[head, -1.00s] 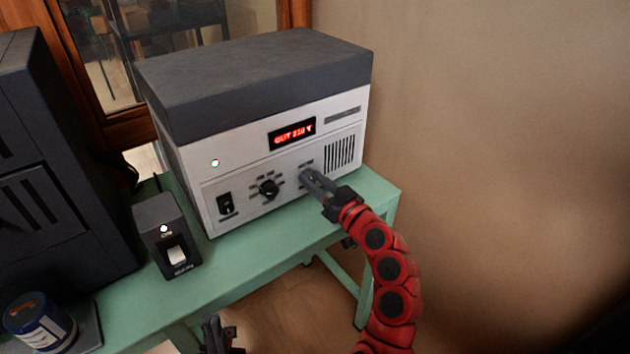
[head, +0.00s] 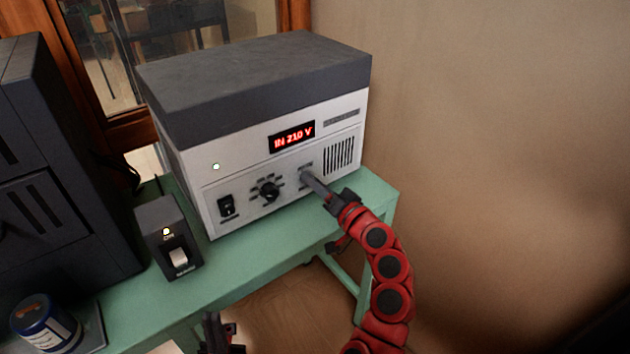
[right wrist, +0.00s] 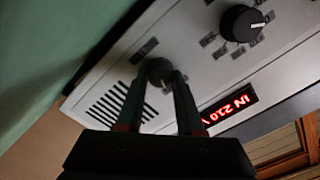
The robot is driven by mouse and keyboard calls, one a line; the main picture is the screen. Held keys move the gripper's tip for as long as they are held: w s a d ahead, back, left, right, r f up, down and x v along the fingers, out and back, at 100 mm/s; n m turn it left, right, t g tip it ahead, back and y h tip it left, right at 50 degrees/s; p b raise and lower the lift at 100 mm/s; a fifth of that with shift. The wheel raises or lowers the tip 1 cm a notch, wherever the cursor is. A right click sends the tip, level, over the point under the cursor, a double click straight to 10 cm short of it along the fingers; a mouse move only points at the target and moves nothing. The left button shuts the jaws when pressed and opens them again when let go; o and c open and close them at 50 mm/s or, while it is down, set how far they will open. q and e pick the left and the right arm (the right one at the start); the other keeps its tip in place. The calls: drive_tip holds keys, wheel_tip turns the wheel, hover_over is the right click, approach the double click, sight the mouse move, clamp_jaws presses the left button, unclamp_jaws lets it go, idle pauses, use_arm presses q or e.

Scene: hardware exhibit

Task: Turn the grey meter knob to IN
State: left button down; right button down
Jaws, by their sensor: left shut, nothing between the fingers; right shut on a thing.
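The white and dark grey device (head: 250,165) stands on the green table, and its red display (head: 293,137) reads "IN 210 V". My right gripper (head: 306,175) reaches its front panel below the display and is shut on the grey meter knob. In the right wrist view the knob (right wrist: 159,72) sits between the two fingertips (right wrist: 158,80); in the head view the fingers hide it. A larger black knob (head: 268,191) is left of it on the panel and also shows in the right wrist view (right wrist: 241,23). My left gripper (head: 222,335) is low at the bottom edge, shut and empty.
A small dark switch box (head: 160,222) with a white rocker stands left of the device. A blue-labelled can (head: 45,325) is at the lower left, beside a dark cabinet (head: 50,170). The green table (head: 250,255) is bare in front of the device.

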drive_tip(key=shift+m, duration=0.5)
drive_tip(key=c, duration=0.5)
unclamp_jaws()
drive_tip(key=shift+c, duration=0.2)
drive_tip(key=p+v, duration=0.2)
drive_tip(key=v, duration=1.5)
drive_tip(key=shift+s, duration=0.15)
drive_tip(key=shift+d, duration=0.15)
